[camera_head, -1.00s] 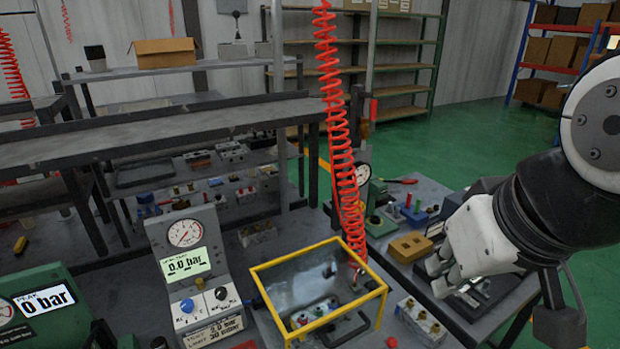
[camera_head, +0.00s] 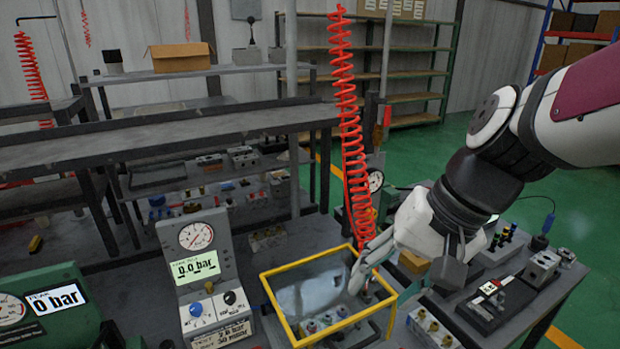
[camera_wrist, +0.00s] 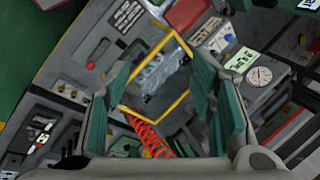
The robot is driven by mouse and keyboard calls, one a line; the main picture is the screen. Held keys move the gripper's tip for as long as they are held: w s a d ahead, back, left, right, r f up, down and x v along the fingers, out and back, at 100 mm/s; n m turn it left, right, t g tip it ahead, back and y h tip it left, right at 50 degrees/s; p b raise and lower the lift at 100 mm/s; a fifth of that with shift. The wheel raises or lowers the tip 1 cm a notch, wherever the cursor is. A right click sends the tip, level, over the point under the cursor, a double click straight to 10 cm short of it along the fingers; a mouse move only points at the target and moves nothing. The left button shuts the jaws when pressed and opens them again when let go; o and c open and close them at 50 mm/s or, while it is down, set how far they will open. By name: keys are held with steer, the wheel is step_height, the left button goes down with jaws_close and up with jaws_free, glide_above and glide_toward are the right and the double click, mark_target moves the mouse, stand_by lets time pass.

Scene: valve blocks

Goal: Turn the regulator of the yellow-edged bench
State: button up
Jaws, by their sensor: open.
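The yellow-edged box (camera_head: 268,293), clear-walled with a valve block (camera_head: 322,322) inside, stands on the grey bench. Left of it is a grey console (camera_head: 170,238) with a round gauge (camera_head: 196,236), a display (camera_head: 195,267) reading 0.0 bar, a blue knob (camera_head: 196,309) and a black knob (camera_head: 230,297). Which knob is the regulator, I cannot tell. My gripper (camera_head: 366,270) is open and empty above the box's right side. In the wrist view its fingers (camera_wrist: 163,75) spread around the yellow frame (camera_wrist: 150,112), with the console's display (camera_wrist: 241,60) to the right.
A red coiled hose (camera_head: 352,130) hangs down behind the box, close to my gripper. A green unit (camera_head: 75,330) with a 0 bar display stands at left. Fittings and blocks (camera_head: 430,327) crowd the bench on the right. Grey shelving (camera_head: 200,130) stands behind.

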steer(key=w+a+f+m+y, duration=0.3)
steer(key=w+f+m+y, duration=0.15)
steer(key=w, duration=0.45)
steer(key=m+t+h+b, duration=0.1)
steer(key=m+t+h, duration=0.1)
steer(key=m+t, duration=1.7)
glide_toward(373, 216)
steer(key=w+a+r+m+g, duration=0.1)
steer(key=w, duration=0.1)
steer(key=w+r+m+g, duration=0.1)
steer(key=w+g, duration=0.1)
steer(key=w, duration=0.1)
steer(key=w+a+r+m+g, duration=0.1)
steer(key=w+m, duration=0.1)
steer(key=w, duration=0.1)
steer(key=shift+w+a+r, duration=0.15)
steer(key=shift+w+a, duration=0.05)
steer(key=shift+a, duration=0.15)
steer(key=c, duration=1.2)
